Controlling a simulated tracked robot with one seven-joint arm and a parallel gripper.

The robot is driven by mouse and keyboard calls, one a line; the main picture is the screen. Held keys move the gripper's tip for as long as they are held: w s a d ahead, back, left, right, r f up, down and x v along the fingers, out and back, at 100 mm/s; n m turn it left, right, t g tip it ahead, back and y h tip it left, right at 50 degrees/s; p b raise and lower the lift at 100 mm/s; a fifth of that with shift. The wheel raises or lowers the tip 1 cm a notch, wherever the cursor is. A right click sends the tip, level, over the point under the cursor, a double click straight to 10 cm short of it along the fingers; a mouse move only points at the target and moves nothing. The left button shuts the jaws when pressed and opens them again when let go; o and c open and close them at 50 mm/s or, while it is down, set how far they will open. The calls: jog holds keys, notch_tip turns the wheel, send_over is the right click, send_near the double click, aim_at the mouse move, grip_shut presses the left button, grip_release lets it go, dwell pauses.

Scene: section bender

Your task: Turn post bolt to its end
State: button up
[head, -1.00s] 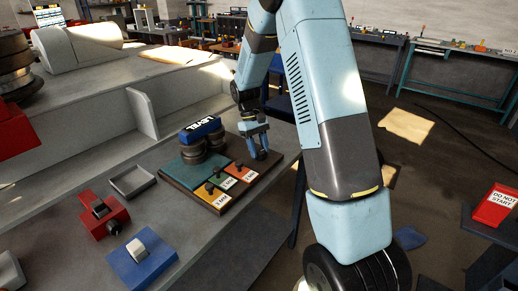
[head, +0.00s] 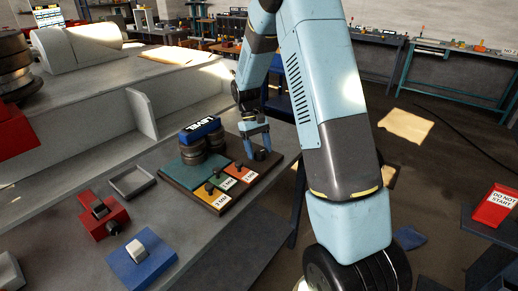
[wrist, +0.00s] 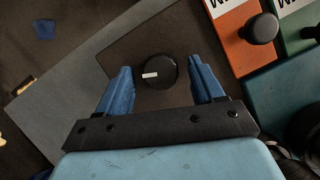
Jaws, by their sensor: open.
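A black round knob with a white line on top, apparently the post bolt (wrist: 160,73), stands at the bare dark end of a board. It also shows in the head view (head: 260,155) below my gripper. My gripper (head: 258,153) is open, its two blue fingers pointing down at this knob. In the wrist view the knob lies between the fingertips of my gripper (wrist: 161,66), with a visible gap on both sides. I cannot tell how far down the fingers reach around it.
The board (head: 202,203) carries a green plate (head: 193,174), coloured tiles with small black knobs, and a blue LEVEL block (head: 201,130) on dark rollers. A grey tray (head: 131,181), a red device (head: 105,215) and a blue switch block (head: 142,263) stand nearby on the grey bench.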

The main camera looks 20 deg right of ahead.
jog(key=shift+r, duration=0.1)
jog(key=v, duration=1.3)
jog(key=shift+w+r, duration=0.15)
jog(key=shift+w, duration=0.1)
